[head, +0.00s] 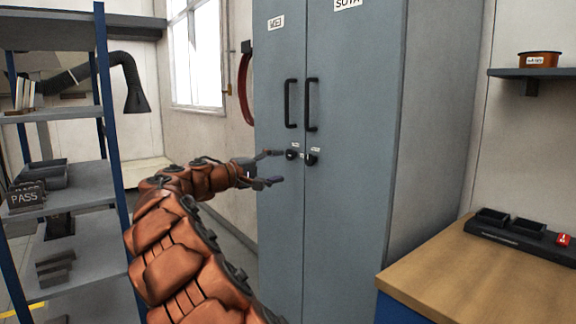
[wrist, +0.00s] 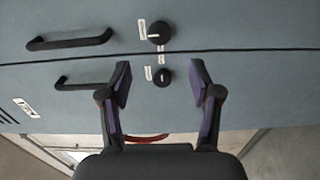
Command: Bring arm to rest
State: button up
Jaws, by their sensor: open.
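My gripper (head: 272,168) is at the end of my orange arm, in front of the grey cabinet (head: 350,200). In the wrist view my gripper (wrist: 160,84) has its two fingers spread apart with nothing between them. The cabinet's two doors are shut and carry black handles. One black lock knob (wrist: 164,77) shows between the fingertips, and another knob (wrist: 159,32) lies beyond it on the other door. In the head view the knobs are just right of the fingertips. I cannot tell whether the fingers touch the cabinet.
A shelf rack (head: 75,178) with trays and dark PASS plates stands at left. A wooden-topped bench (head: 470,275) with a black tray unit (head: 520,238) is at lower right. A wall shelf (head: 535,73) holds an orange-brown round container (head: 541,60). A red hose (head: 245,90) hangs left of the cabinet.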

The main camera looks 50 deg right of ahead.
jog(key=shift+w+a, duration=0.15)
jog(key=shift+a, duration=0.4)
jog(key=s+a+f+t+y, duration=0.1)
jog(key=s+a+f+y, duration=0.4)
jog(key=s+a+f, duration=0.3)
jog(key=s+a+f+t+y, duration=0.1)
jog(key=s+a+f+y, duration=0.4)
jog(key=a+f, duration=0.6)
jog(key=s+a+f+n+y, duration=0.15)
jog(key=s+a+f, duration=0.3)
jog(key=a, duration=0.45)
jog(key=s+a+f+n+y, duration=0.1)
jog(key=s+a+f+y, duration=0.25)
jog(key=s+a, duration=0.4)
jog(key=s+a+f+n+y, duration=0.15)
jog(key=s+a+f, duration=0.3)
jog(key=a, duration=0.55)
notch_tip(320, 180, up, 21)
jog(key=t+p, duration=0.1)
jog(key=p, duration=2)
jog(key=shift+d+m+y, duration=0.15)
jog(key=shift+m+y, duration=0.25)
jog(key=shift+y, duration=0.05)
